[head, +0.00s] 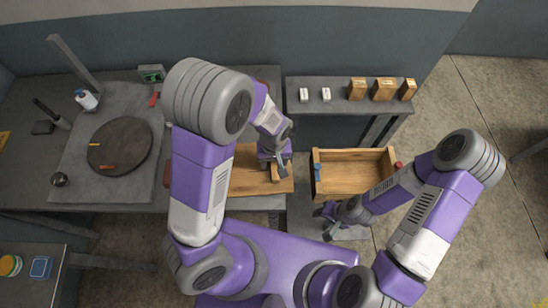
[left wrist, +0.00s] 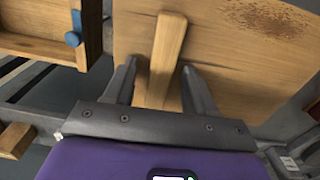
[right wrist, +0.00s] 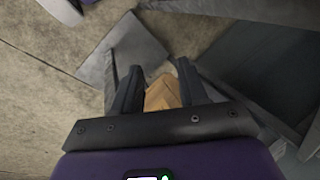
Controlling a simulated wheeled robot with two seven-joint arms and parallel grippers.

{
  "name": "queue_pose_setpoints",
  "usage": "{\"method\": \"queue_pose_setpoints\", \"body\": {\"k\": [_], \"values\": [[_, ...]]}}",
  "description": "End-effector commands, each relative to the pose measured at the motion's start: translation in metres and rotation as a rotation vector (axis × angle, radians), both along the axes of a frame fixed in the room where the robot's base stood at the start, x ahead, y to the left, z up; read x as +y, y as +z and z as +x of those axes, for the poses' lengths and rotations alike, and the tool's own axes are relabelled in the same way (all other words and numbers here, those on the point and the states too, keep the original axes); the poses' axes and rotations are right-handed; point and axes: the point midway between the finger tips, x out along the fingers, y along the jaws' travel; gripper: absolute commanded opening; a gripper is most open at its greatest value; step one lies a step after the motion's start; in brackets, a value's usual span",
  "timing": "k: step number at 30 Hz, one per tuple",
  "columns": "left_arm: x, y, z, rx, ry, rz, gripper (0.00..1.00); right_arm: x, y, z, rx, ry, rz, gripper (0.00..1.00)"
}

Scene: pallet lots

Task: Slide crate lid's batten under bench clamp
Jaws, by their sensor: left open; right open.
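The crate lid (head: 240,180) is a flat wooden board by the bench's right end; it fills much of the left wrist view (left wrist: 235,60), with a dark speckled patch. Its batten (left wrist: 168,40) is a raised wooden strip. My left gripper (head: 281,172) is open over the lid, its fingers (left wrist: 158,66) on either side of the batten with gaps showing. The open wooden crate (head: 352,193) stands right of the lid. My right gripper (head: 326,212) is open below the crate; a wooden block (right wrist: 162,93) shows between its fingers. I cannot pick out the bench clamp with certainty.
The grey bench at left holds a dark round plate (head: 119,145), a white bottle (head: 87,100) and a green-screened device (head: 151,73). A shelf (head: 340,93) behind the crate carries wooden blocks and small white items.

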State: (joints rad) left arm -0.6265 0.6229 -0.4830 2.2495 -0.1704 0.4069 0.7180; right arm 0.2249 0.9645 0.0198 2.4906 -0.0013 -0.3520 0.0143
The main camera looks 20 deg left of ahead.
Motion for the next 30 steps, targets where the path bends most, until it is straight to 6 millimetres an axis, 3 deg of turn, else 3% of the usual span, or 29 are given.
{"method": "queue_pose_setpoints", "body": {"k": [7, 18, 30], "values": [[0.0, -0.0001, -0.0001, 0.0, 0.0, 0.0, 0.54, 0.0, 0.0002, -0.0001, 0.0, 0.0, 0.0, 0.43], [0.0, 0.0001, 0.0, 0.0, 0.0, 0.0, 0.0, 0.0, 0.0002, -0.0001, 0.0, 0.0, 0.0, 0.43], [0.0024, 0.0002, 0.0046, 0.0, 0.002, 0.0, 0.0, 0.0, 0.0004, 0.0, 0.0, 0.0, 0.0, 0.43]]}}
